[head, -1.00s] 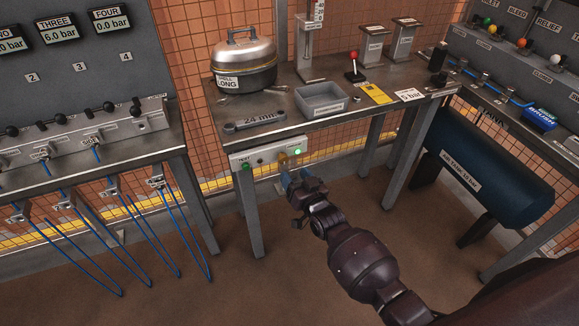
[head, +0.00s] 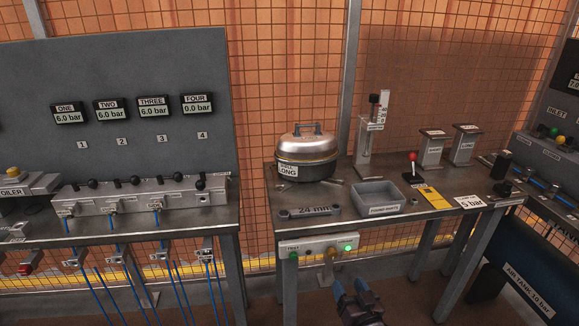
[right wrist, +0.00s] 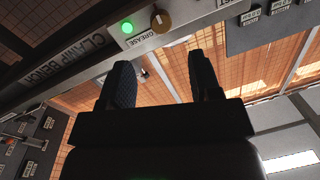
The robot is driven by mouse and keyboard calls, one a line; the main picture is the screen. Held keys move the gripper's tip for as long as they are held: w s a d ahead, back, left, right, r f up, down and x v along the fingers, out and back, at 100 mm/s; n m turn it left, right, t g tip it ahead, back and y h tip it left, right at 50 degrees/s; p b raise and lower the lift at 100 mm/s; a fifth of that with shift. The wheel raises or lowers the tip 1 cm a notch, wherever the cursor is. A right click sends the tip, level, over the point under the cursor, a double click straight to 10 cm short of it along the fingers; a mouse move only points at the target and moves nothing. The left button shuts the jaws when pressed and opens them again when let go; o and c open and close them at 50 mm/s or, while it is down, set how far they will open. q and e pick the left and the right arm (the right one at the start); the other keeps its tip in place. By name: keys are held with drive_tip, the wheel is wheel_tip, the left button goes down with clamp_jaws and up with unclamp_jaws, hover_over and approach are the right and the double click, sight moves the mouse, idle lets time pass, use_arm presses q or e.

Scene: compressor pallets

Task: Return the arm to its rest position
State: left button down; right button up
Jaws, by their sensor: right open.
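My right gripper (head: 356,290) is low in the head view, in front of and below the clamp bench's front edge, near the small switch panel (head: 318,247). In the right wrist view its two dark fingers (right wrist: 161,85) stand apart with nothing between them. The panel's green light (right wrist: 127,27) is lit, and a brown knob (right wrist: 161,21) marked GREASE sits beside it; both are beyond the fingertips. A gap shows between the fingers and the knob. My left gripper is not in either view.
The bench (head: 390,220) holds a lidded metal pot (head: 307,158), a grey tray (head: 377,196), a 24 mm wrench (head: 308,212) and a red-topped lever (head: 412,168). On the left is a gauge panel (head: 150,75) with blue hoses hanging below. A dark air tank (head: 520,290) stands at lower right.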

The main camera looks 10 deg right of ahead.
drive_tip(key=s+d+f+n+g+h, duration=0.1)
drive_tip(key=s+d+f+g, duration=0.1)
drive_tip(key=s, duration=1.1)
drive_tip(key=s+d+f+n+g+h, duration=0.1)
drive_tip(key=s+d+f+g, duration=0.1)
drive_tip(key=s, duration=1.2)
drive_tip(key=d+g, duration=0.1)
drive_tip(key=g, duration=0.1)
drive_tip(key=shift+s+d+f+g+h, duration=0.15)
drive_tip(key=shift+s+d+g+h, duration=0.15)
drive_tip(key=shift+d+g, duration=0.1)
drive_tip(key=shift+w, duration=0.1)
